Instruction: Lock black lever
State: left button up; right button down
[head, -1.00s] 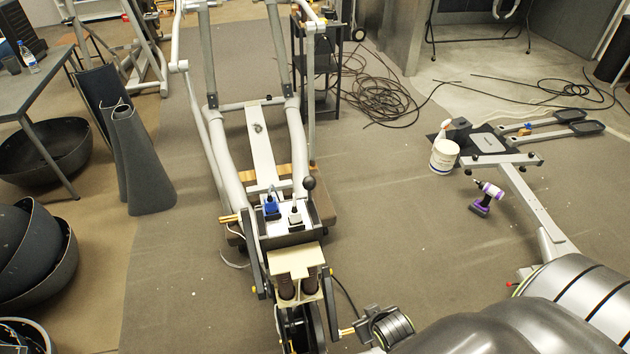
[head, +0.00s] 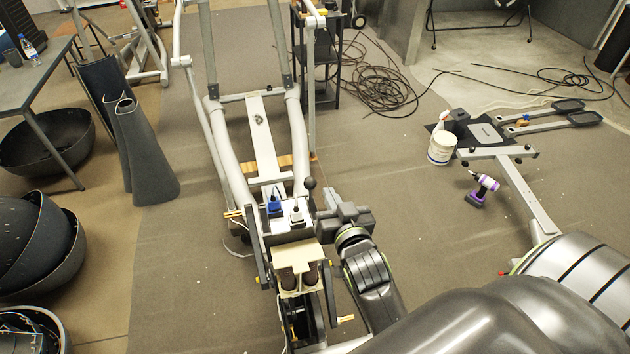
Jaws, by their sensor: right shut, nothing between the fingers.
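The black lever (head: 310,184) shows as a round black knob on the right side of the elliptical frame (head: 257,140), beside the open housing with the blue and white connectors. My right gripper (head: 325,216) is shut and empty. It is just below and to the right of the knob, close to the housing's right side. I cannot tell whether it touches the lever, and the lever's lower part is hidden behind the gripper. My left gripper is not in view.
A blue connector (head: 274,207) and a white connector (head: 296,214) sit in the housing. A beige block (head: 297,257) is in front of them. A white bucket (head: 441,149) and a purple drill (head: 482,190) are on the floor at right. The floor between is clear.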

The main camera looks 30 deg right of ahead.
jog(key=p, duration=0.2)
send_over(314, 187)
jog(key=v, duration=0.2)
jog(key=f, duration=0.1)
jog(key=shift+w+f+b, duration=0.2)
jog(key=shift+f+b, duration=0.1)
jog(key=shift+f, duration=0.85)
jog(key=shift+w+f+b, duration=0.15)
jog(key=shift+f+b, duration=0.15)
jog(key=shift+f, duration=0.85)
notch_tip(314, 187, down, 3)
jog(key=b, duration=0.4)
jog(key=shift+s, duration=0.1)
